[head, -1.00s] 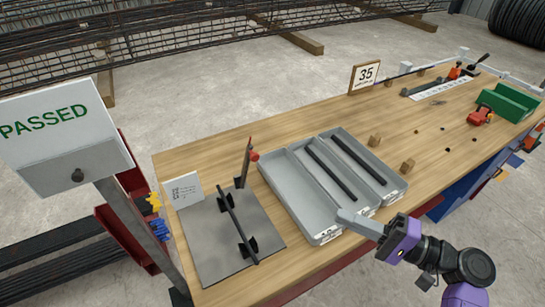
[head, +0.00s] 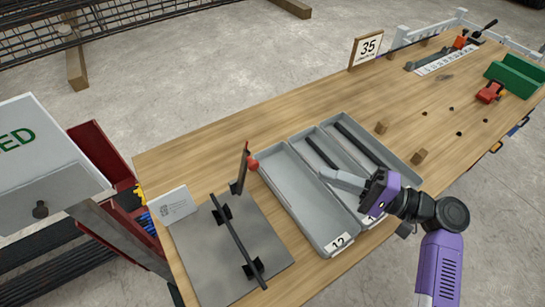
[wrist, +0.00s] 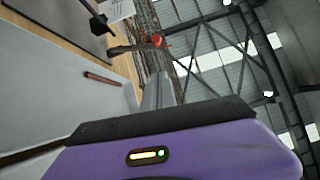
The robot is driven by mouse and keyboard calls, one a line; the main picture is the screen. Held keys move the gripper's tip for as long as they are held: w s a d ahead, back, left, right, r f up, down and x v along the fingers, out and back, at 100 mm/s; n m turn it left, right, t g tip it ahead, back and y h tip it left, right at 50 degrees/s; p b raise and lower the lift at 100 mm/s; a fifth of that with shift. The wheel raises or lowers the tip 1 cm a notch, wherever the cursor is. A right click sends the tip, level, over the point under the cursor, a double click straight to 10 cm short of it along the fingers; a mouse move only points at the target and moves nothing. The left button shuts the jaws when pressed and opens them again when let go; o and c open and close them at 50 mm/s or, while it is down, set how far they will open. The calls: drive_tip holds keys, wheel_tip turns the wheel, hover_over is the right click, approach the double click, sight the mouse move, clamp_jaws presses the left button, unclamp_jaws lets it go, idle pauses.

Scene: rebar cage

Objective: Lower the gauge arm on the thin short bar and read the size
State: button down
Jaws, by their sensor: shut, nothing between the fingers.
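The gauge stands on a grey plate (head: 190,262) at the left of the bench. A thin dark bar (head: 236,240) rests across its two black supports. The gauge arm (head: 241,172) stands raised, with a red knob (head: 252,163) at its upper part. It also shows in the wrist view with the red knob (wrist: 157,40). My gripper (head: 328,176) is shut and empty, above the grey trays, to the right of the gauge arm and apart from it.
A grey tray (head: 290,200) labelled 12 looks empty. The trays beside it hold dark bars (head: 360,145). A small card (head: 173,205) stands behind the plate.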

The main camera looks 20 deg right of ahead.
drive_tip(key=w+a+r+p, duration=0.1)
drive_tip(key=w+a+p, duration=0.2)
drive_tip(key=a, duration=0.8)
drive_tip(key=shift+w, duration=1.15)
drive_tip(key=shift+a, duration=0.1)
